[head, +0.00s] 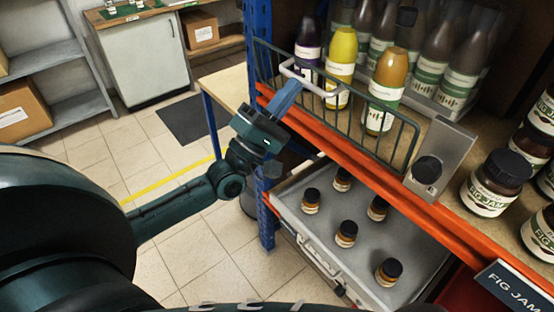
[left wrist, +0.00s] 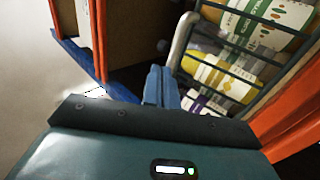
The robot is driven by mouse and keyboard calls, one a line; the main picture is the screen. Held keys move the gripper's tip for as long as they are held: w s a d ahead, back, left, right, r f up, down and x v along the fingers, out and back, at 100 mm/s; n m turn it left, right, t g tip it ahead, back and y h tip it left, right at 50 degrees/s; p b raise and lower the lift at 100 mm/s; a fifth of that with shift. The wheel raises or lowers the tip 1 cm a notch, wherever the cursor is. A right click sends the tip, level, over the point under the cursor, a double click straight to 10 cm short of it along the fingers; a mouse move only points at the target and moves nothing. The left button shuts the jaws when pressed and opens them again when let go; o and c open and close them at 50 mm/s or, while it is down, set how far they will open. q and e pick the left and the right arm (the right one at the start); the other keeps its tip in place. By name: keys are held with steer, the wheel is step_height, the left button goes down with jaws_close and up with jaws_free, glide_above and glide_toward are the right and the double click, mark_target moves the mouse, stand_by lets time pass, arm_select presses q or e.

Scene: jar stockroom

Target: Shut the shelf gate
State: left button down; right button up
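The shelf gate (head: 393,152) is a dark wire grid standing along the front edge of the upper shelf, before several bottles. Its right end is beside a grey plate (head: 452,147) with a black knob (head: 426,170); I cannot tell whether it is latched. A pale bar handle (head: 320,88) sits on its left part and also shows in the left wrist view (left wrist: 180,42). My left gripper (head: 292,86) has its blue fingers close together, tips beside or touching the handle's left end, with nothing seen between them (left wrist: 161,70). My right gripper is not in view.
An orange shelf beam (head: 345,150) and a blue upright (head: 258,30) are close to my left gripper. Below, a grey tray (head: 310,240) holds several small jars. Fig jam jars (head: 497,183) stand at right. The tiled floor at left is mostly open.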

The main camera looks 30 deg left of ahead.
arm_select(q)
steer(key=shift+x, duration=1.25)
steer(key=shift+w+d, duration=0.1)
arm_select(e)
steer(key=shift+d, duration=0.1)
arm_select(q)
steer(key=shift+f, duration=0.1)
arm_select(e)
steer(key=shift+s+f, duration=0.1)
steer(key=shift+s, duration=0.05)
